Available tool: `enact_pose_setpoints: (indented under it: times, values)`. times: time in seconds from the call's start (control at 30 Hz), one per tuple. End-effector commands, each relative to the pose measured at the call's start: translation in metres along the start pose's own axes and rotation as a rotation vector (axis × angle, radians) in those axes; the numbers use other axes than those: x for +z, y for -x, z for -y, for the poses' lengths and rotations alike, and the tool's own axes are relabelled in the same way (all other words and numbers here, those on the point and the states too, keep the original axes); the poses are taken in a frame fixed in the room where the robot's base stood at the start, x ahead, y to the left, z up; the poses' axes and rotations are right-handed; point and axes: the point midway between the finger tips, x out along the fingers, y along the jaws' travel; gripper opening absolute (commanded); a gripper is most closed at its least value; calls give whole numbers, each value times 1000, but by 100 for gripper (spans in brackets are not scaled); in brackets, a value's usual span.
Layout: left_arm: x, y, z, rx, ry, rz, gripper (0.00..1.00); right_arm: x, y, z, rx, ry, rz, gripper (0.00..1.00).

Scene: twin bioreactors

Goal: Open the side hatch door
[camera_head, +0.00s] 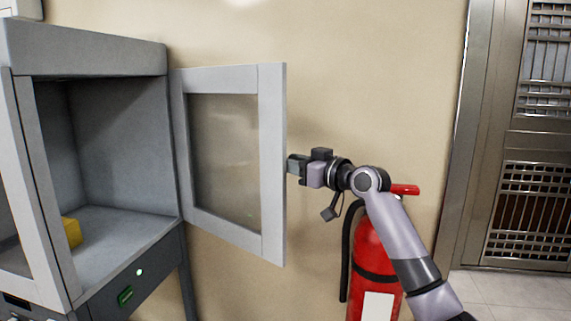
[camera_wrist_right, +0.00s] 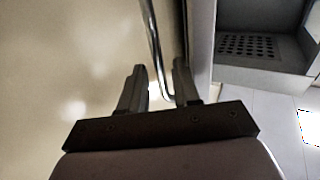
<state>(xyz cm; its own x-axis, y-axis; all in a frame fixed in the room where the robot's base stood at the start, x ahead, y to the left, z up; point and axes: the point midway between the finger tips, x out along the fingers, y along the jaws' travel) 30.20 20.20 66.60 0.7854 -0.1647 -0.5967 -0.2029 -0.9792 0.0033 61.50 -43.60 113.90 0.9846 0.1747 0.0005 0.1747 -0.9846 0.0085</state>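The side hatch door (camera_head: 272,160), a light grey frame with a clear pane, stands swung wide open to the right of the grey cabinet (camera_head: 85,55). My right gripper (camera_head: 291,164) is at the door's outer edge, partly hidden behind it. In the right wrist view, the fingers of this gripper (camera_wrist_right: 158,85) are apart, with a thin metal handle (camera_wrist_right: 153,40) showing between them. Gaps show on both sides of the handle, and I cannot tell whether a finger touches it. My left gripper is not in view.
A red fire extinguisher (camera_head: 372,255) stands below my right forearm, near the beige wall (camera_head: 370,60). A yellow object (camera_head: 72,232) sits inside the cabinet. A metal grille door (camera_head: 530,140) is at the far right, with bare floor (camera_head: 515,290) before it.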

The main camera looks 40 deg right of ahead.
Motion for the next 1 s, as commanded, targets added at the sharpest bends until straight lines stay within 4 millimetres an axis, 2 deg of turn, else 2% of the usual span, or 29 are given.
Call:
enact_pose_setpoints:
  times: [0.2,0.33,1.0]
  values:
    - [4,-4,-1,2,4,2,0,2,30,-1,2,2,2,32]
    - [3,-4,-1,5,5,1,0,1,39,0,1,1,2,32]
    - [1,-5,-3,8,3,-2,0,0,42,0,0,-1,0,32]
